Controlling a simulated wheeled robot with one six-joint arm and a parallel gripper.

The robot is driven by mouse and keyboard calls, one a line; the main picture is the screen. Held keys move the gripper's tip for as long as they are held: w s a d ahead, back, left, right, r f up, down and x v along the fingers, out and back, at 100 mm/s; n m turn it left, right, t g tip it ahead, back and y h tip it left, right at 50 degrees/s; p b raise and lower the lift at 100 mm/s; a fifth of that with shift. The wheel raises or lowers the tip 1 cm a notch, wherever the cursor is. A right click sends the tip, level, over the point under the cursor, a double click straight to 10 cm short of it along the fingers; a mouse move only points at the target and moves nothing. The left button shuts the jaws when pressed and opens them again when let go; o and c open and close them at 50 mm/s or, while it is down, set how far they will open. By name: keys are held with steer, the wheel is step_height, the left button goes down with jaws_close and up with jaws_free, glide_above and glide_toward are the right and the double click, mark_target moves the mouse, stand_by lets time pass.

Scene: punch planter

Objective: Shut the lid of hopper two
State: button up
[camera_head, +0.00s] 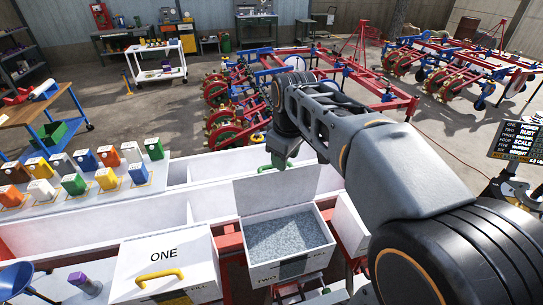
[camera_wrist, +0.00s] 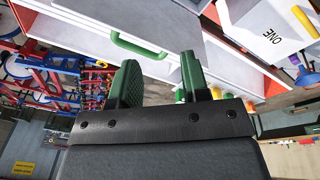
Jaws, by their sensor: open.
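Hopper two (camera_head: 247,273) is a white box filled with grey granules, with a partly readable dark label on its front. Its white lid (camera_head: 275,192) stands raised at the back edge, inner side facing the head camera. A green handle (camera_head: 277,167) shows just above the lid's top edge; the wrist view shows the green handle (camera_wrist: 138,46) on the lid's outer face. My gripper (camera_wrist: 159,60) has its two green-padded fingers apart and empty, near the handle but not around it. In the head view the gripper is behind the lid, its fingertips mostly hidden.
Hopper one (camera_head: 165,267), with a closed lid and yellow handle, stands at the left. Another white hopper (camera_head: 350,228) is close on the right, partly behind my arm. Several coloured containers (camera_head: 73,184) stand on the left. Red machine frames (camera_head: 380,103) fill the floor behind.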

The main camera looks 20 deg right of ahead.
steer(key=w+r+n+g+p, duration=0.2)
steer(key=w+r+n+g, duration=0.1)
steer(key=w+n, duration=0.75)
steer(key=p, duration=0.1)
glide_toward(276, 184)
steer(key=shift+g, duration=0.3)
steer(key=w+f, duration=0.4)
steer(key=f, duration=0.1)
steer(key=shift+w+f, duration=0.15)
steer(key=shift+f, duration=0.05)
steer(key=shift+c, duration=0.4)
jaws_close()
